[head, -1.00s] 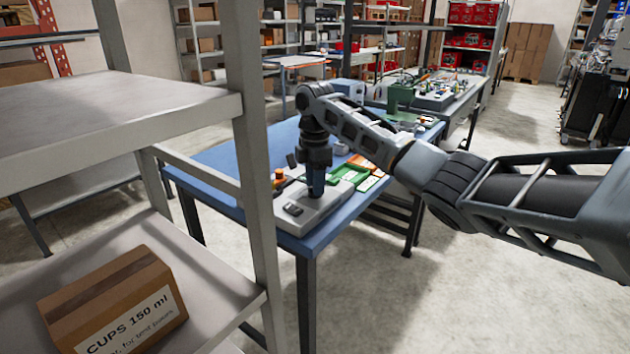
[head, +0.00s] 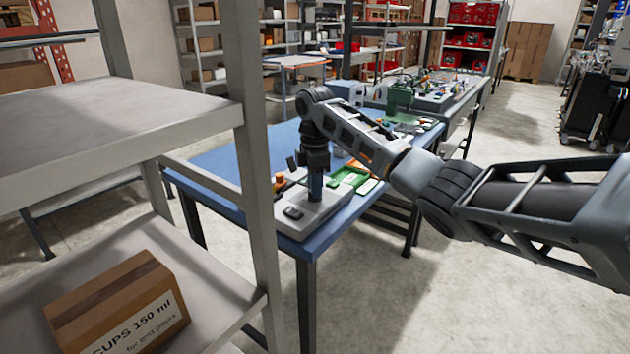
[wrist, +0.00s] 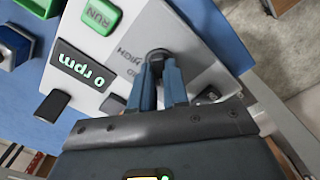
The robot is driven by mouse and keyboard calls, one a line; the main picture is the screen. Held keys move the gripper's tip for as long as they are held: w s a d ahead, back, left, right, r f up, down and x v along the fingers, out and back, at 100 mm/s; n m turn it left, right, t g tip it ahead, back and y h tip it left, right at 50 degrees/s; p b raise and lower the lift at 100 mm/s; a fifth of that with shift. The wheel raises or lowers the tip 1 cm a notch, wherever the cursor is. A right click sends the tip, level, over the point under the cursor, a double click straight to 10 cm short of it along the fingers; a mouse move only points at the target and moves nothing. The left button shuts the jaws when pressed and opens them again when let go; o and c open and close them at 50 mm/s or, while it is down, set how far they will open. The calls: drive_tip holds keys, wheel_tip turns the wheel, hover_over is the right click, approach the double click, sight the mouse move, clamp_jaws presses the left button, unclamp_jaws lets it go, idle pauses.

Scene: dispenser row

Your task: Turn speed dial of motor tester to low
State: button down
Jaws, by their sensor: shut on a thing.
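The motor tester (head: 325,209) is a light grey box on the front corner of the blue table. In the wrist view its panel (wrist: 205,38) shows a green RUN button (wrist: 100,17), a display (wrist: 82,76) reading 0 rpm and a dark round speed dial (wrist: 157,58). The word HIGH is printed beside the dial; other lettering is partly hidden by the fingers. My gripper (wrist: 160,70) points down with its blue fingers shut on the dial. In the head view my gripper (head: 315,190) hides the dial.
The blue table (head: 235,158) also holds a green tray (head: 352,177) and small parts behind the tester. A grey shelf rack (head: 120,115) with a cardboard box of cups (head: 118,305) stands close at left. Open floor (head: 450,290) lies at right.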

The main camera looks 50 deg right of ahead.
drive_tip(key=m+p, duration=0.1)
drive_tip(key=m, duration=0.1)
drive_tip(key=m+p, duration=0.1)
drive_tip(key=p, duration=0.1)
drive_tip(key=shift+r+m, duration=0.2)
drive_tip(key=shift+m, duration=0.2)
drive_tip(key=shift+f+m+p, duration=0.15)
drive_tip(key=shift+m+p, duration=1)
drive_tip(key=shift+m, duration=0.05)
drive_tip(key=c, duration=1.1)
unclamp_jaws()
wheel_tip(320, 180, up, 8)
drive_tip(key=shift+f+b, duration=0.15)
drive_tip(key=shift+b, duration=0.45)
